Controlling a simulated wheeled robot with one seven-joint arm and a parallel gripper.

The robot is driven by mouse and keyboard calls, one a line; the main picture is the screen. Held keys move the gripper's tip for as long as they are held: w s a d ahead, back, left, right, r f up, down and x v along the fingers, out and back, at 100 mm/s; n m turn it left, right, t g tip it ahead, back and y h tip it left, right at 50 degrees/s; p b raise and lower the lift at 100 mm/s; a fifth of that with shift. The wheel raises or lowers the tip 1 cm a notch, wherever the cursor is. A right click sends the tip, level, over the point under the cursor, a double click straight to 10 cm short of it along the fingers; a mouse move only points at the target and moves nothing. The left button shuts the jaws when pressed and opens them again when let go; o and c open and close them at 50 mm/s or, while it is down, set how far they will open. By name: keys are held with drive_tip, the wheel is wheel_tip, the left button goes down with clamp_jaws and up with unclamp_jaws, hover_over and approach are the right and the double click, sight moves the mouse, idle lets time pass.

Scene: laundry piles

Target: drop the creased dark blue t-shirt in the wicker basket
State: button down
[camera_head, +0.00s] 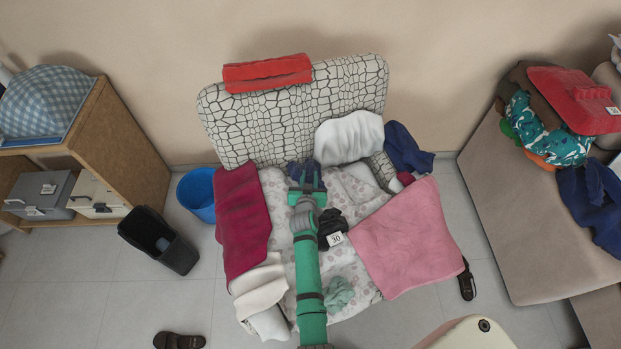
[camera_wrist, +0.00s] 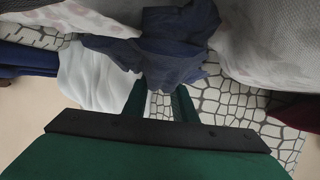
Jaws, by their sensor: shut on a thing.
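The creased dark blue t-shirt (camera_head: 306,169) is bunched at the end of my green arm, over the seat of the patterned armchair, close to the backrest. My gripper (camera_head: 307,184) is shut on it. In the wrist view, the dark blue cloth (camera_wrist: 168,58) lies across and beyond the fingertips (camera_wrist: 162,98), with crumpled edges. The fingers partly hide behind the cloth there. I cannot make out a wicker basket in either view.
The armchair (camera_head: 220,118) holds a crimson cloth (camera_head: 242,220), a pink cloth (camera_head: 408,240) and white cloths. More dark blue cloth (camera_head: 405,148) hangs on its right arm. A blue bucket (camera_head: 198,193) and black bin (camera_head: 150,228) stand left. Shoes lie on the floor.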

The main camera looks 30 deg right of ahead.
drive_tip(key=shift+f, duration=0.35)
drive_tip(key=c, duration=1.5)
unclamp_jaws()
drive_tip(key=shift+f, duration=0.15)
drive_tip(key=shift+o, duration=0.2)
drive_tip(key=v, duration=1)
drive_tip(key=shift+s+a, duration=0.2)
drive_tip(key=shift+s, duration=0.2)
